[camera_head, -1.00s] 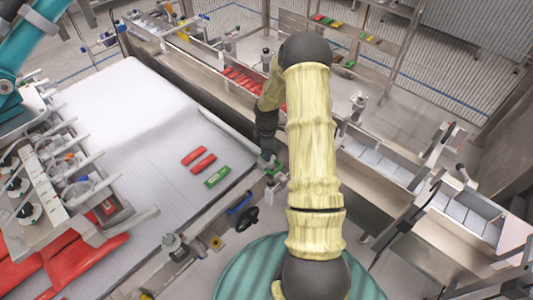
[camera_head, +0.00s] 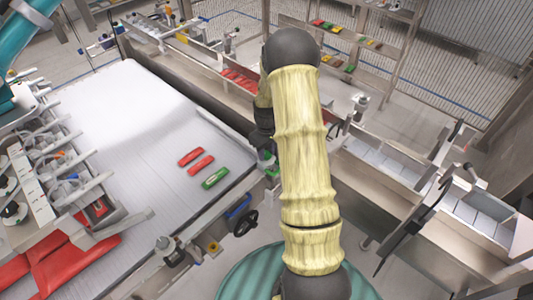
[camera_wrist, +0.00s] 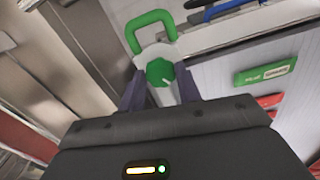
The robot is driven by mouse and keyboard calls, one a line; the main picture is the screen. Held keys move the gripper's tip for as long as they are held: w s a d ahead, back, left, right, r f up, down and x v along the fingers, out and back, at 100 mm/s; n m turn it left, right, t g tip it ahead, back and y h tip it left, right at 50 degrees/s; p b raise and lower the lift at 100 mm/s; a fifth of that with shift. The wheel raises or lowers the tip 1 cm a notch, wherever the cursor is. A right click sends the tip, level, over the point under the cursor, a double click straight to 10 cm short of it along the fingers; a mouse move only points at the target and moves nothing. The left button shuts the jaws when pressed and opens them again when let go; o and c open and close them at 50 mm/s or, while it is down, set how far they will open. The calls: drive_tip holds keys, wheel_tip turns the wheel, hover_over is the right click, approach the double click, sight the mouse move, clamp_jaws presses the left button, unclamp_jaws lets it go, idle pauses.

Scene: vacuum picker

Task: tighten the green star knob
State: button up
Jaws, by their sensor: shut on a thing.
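The green star knob (camera_wrist: 160,72) is in the wrist view, at the upper middle, on a pale mount. My gripper (camera_wrist: 160,82) has its two dark fingers on either side of the knob and is shut on it. A green loop handle (camera_wrist: 150,28) stands just beyond the knob. In the head view, my arm's dark wrist comes down at the conveyor's right edge, and the fingers and their contact with the knob cannot be made out.
The white conveyor belt (camera_head: 140,125) carries two red packets and one green packet (camera_head: 215,178) left of my wrist. A black handwheel (camera_head: 245,222) sits at the belt's near right edge. A metal trough (camera_head: 390,160) runs along the right.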

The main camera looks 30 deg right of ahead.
sight(266, 153)
drive_tip(key=m, duration=0.2)
drive_tip(key=m+b, duration=0.1)
drive_tip(key=m, duration=0.3)
drive_tip(key=shift+w+r+b, duration=0.25)
drive_tip(key=shift+w+b, duration=0.05)
drive_tip(key=shift+m, duration=0.3)
drive_tip(key=o, duration=0.8)
drive_tip(key=shift+o, duration=0.8)
drive_tip(key=shift+s+f, duration=0.1)
drive_tip(key=shift+f, duration=0.05)
wheel_tip(266, 153, up, 17)
drive_tip(key=b, duration=0.3)
drive_tip(key=shift+r, duration=0.2)
